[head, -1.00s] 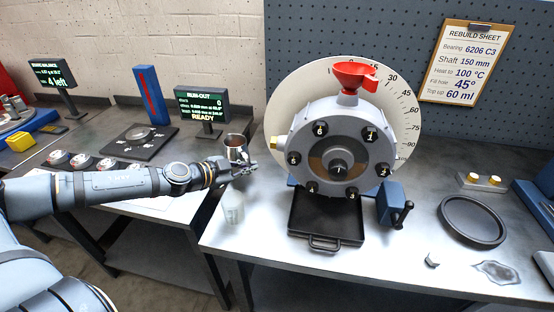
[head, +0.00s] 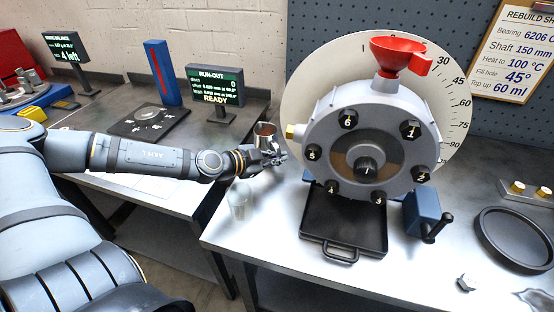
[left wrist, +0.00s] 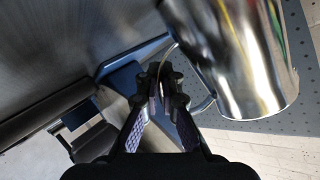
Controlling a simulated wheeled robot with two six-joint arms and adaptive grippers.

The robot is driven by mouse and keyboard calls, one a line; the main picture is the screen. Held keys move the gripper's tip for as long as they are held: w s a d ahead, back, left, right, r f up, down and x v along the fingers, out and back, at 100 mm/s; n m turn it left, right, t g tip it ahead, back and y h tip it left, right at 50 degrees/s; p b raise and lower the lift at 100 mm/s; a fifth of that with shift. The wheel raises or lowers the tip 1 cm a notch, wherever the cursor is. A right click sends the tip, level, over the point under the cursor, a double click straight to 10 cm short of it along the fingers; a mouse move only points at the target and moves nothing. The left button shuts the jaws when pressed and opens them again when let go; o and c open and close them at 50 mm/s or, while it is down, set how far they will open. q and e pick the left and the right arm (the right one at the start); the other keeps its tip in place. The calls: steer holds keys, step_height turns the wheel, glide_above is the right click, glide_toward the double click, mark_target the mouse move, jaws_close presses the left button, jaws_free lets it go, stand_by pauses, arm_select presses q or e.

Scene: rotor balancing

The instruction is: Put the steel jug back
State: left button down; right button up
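The steel jug (head: 265,136) is in the air, left of the grey rotor housing (head: 340,120), above the bench. It fills the upper right of the left wrist view (left wrist: 240,60), tilted in that picture. My left gripper (head: 274,158) is at the jug. In the left wrist view its fingers (left wrist: 166,88) are closed around the jug's thin handle. The jug's contents cannot be seen. My right gripper is not in view.
A clear beaker (head: 239,204) stands on the bench's left end, below my left wrist. A red funnel (head: 392,55) sits on the housing, with a black tray (head: 318,228) below it. The run-out display (head: 215,85) stands on the left bench. A gap separates the benches.

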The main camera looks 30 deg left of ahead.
arm_select(q)
steer(key=shift+w+d+r, duration=0.1)
steer(key=shift+d, duration=0.15)
steer(key=shift+f, duration=0.25)
steer(key=c, duration=1.5)
jaws_free()
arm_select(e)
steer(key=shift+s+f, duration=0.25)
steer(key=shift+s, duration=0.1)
arm_select(q)
steer(key=shift+r, duration=0.15)
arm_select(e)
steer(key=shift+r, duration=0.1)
